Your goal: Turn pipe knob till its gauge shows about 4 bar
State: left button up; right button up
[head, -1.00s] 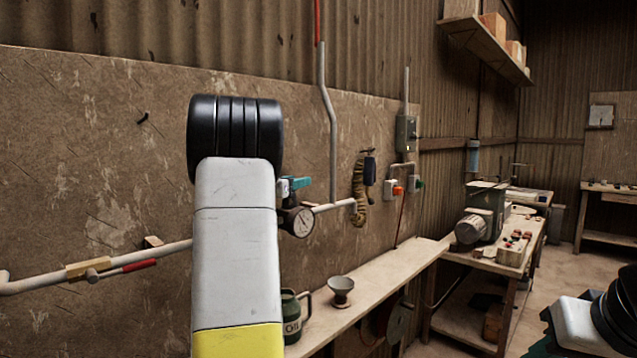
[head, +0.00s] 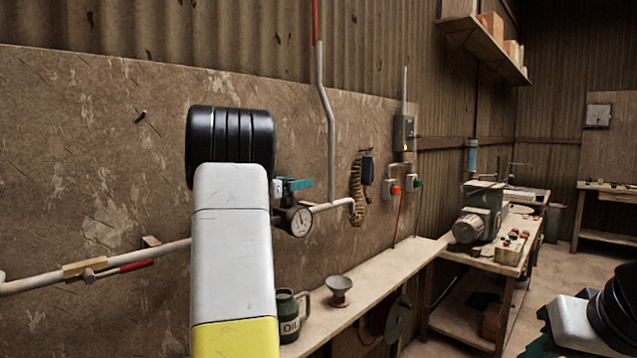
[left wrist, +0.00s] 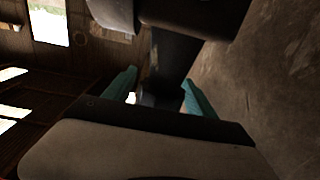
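The round gauge (head: 299,221) sits on the pale wall pipe (head: 335,206), just right of my left arm in the head view. Its dial faces me, but the needle is too small to read surely. My left gripper (head: 292,186) shows teal fingers just above the gauge; my arm hides the rest. The knob cannot be made out in the head view. In the left wrist view, the teal fingers (left wrist: 160,85) stand apart on either side of a dark upright part (left wrist: 168,65). Whether they press on it I cannot tell. My right gripper (head: 545,345) shows only partly at the lower right.
A red-handled lever (head: 137,265) is on the pipe at left. A narrow shelf (head: 375,295) below holds a green oil can (head: 288,315) and a grey funnel (head: 339,290). A workbench (head: 520,250) with a machine (head: 480,212) stands at right. Open floor lies beyond it.

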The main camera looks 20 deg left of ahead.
pick_arm(q)
jog(key=shift+r, duration=0.1)
jog(key=shift+r, duration=0.55)
jog(key=s+d+r, duration=0.2)
jog(key=s+d, duration=0.2)
jog(key=s, duration=0.3)
jog(key=s+d+r, duration=0.1)
jog(key=s+d, duration=0.2)
jog(key=s, duration=0.4)
jog(key=shift+d+r, duration=0.4)
